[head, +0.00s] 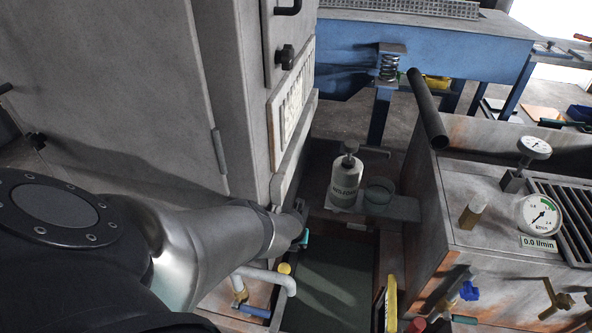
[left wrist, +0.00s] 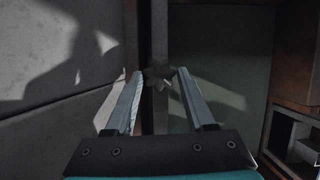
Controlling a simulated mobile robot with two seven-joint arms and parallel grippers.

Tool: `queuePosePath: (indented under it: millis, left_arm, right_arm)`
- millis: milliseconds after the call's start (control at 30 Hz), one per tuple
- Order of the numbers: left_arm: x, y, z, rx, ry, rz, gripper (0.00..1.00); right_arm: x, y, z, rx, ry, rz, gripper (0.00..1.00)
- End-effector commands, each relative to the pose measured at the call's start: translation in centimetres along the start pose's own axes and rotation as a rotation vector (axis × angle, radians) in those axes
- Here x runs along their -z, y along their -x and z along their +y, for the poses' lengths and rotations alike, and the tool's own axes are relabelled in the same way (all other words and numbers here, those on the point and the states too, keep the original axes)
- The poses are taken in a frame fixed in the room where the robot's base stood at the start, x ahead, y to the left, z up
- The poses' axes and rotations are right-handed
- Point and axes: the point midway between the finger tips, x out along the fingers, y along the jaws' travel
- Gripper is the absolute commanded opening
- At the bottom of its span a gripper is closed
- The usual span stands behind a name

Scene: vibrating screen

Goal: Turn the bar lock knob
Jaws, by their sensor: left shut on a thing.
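A dark, star-shaped knob (left wrist: 160,75) sits in front of a dark vertical bar (left wrist: 159,40) in the left wrist view. My left gripper (left wrist: 158,78) has its two fingertips on either side of this knob and is shut on it. In the head view my left arm reaches in from the left, and the left gripper (head: 301,217) is at the lower edge of the grey cabinet, mostly hidden by my own wrist. The knob cannot be made out there. My right gripper is in neither view.
The grey cabinet (head: 120,90) stands close on the left, with another black knob (head: 286,56) higher up. A white bottle (head: 344,184) stands on a bracket right of the gripper. A pale pipe (head: 270,279) lies below. A gauge box (head: 480,220) stands at right.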

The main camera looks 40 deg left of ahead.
Motion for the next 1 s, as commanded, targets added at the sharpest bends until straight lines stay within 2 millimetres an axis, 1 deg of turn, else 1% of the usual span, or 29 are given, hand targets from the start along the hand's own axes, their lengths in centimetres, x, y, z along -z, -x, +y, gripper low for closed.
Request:
queuePosePath:
  millis: [67, 400, 667, 1000]
  left_arm:
    - [0.19, -0.09, 0.28, 0.014, -0.035, 0.005, 0.0]
    - [0.23, -0.06, 0.33, 0.062, -0.152, 0.006, 0.0]
    - [0.22, -0.05, 0.33, 0.076, -0.187, 0.004, 0.0]
    - [0.21, -0.05, 0.33, 0.077, -0.191, 0.004, 0.0]
  right_arm:
    - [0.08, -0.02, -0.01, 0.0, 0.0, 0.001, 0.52]
    - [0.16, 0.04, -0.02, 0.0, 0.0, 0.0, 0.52]
    - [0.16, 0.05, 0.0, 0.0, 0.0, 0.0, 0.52]
    - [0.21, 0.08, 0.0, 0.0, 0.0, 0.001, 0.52]
